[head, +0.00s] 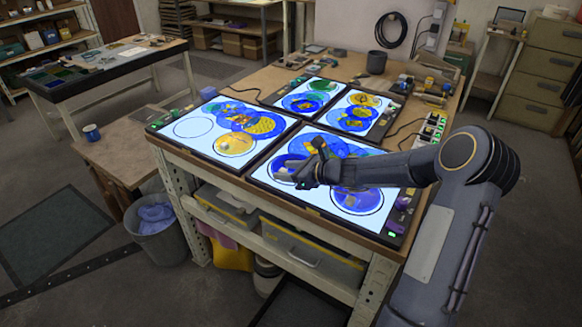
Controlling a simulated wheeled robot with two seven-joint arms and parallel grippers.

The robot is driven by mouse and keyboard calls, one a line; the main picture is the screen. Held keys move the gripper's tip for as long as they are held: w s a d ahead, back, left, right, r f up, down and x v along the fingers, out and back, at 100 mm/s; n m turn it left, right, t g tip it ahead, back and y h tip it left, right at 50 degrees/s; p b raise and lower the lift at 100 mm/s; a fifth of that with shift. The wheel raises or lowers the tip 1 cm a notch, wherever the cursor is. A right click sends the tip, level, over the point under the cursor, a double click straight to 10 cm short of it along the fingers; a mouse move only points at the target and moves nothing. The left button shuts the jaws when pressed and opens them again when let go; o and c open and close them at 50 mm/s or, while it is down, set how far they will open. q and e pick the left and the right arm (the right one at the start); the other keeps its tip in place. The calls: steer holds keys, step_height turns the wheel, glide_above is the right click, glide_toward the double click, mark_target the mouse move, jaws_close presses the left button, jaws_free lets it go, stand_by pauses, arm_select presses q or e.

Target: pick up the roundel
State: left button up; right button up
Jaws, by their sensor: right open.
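Several round painted glass roundels, mostly blue with yellow or green parts, lie on four lit panels on the workbench. My right gripper (286,175) reaches in from the right over the front right light panel (318,206). It is open. Its fingers are over a blue roundel (290,160) at that panel's left side and hide part of it. I cannot tell whether they touch it. Another blue roundel (357,200) lies at the panel's front right, partly under my arm. A yellow roundel (235,144) lies on the front left panel. My left gripper is not in view.
The front left light panel has an empty drawn circle (193,127). Small bottles and tools crowd the bench's right side, with a dark cup (376,62) at the back. A lower wooden table (125,150) and a grey bin (158,240) stand left of the bench.

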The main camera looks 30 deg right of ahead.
steer(key=shift+c, duration=0.3)
jaws_close()
steer(key=shift+r, duration=0.1)
